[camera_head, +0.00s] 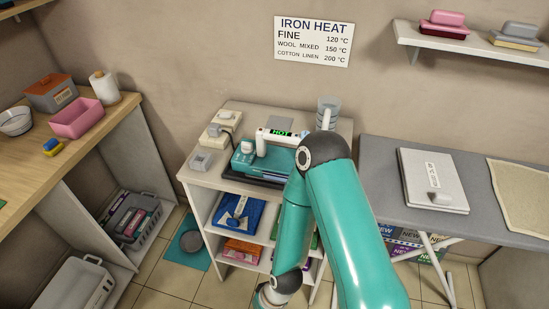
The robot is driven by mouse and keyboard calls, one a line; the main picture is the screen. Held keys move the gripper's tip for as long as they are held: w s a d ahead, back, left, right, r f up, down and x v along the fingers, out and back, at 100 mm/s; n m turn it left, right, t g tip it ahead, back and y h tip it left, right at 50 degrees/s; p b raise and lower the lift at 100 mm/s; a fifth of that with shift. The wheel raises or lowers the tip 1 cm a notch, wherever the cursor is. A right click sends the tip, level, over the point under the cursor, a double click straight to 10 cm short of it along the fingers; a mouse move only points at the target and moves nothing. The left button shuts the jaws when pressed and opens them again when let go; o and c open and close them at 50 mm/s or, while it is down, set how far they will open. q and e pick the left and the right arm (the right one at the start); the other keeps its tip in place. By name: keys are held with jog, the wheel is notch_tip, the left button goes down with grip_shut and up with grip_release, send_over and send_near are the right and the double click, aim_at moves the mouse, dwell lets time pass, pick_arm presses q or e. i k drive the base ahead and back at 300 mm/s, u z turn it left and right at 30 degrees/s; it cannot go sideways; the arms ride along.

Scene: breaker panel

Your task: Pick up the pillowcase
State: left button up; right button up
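No item is clearly labelled as the pillowcase. A flat white folded piece (410,192) with a lettered strip and a small grey object on it lies on the grey ironing board (385,170). A beige cloth (522,190) lies at the board's right end. A blue folded item (230,207) with a pale tag is on the upper shelf of the middle unit. One teal arm of mine bends in front of this unit, its wrist at the bottom edge. Its gripper is not visible, and my other arm is out of view.
A teal iron (243,160) with a lit HOT display (280,134) stands on the middle unit (195,178). A wooden counter (30,180) at left holds a pink bin (77,120) and a paper roll (104,88). Tiled floor lies between them.

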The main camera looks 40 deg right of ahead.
aim_at(431, 180)
jog(key=u, duration=0.9)
jog(key=i, duration=0.15)
jog(key=z, duration=3.2)
jog(key=k, duration=0.9)
jog(key=z, duration=0.15)
jog(key=i, duration=0.9)
jog(key=u, duration=0.1)
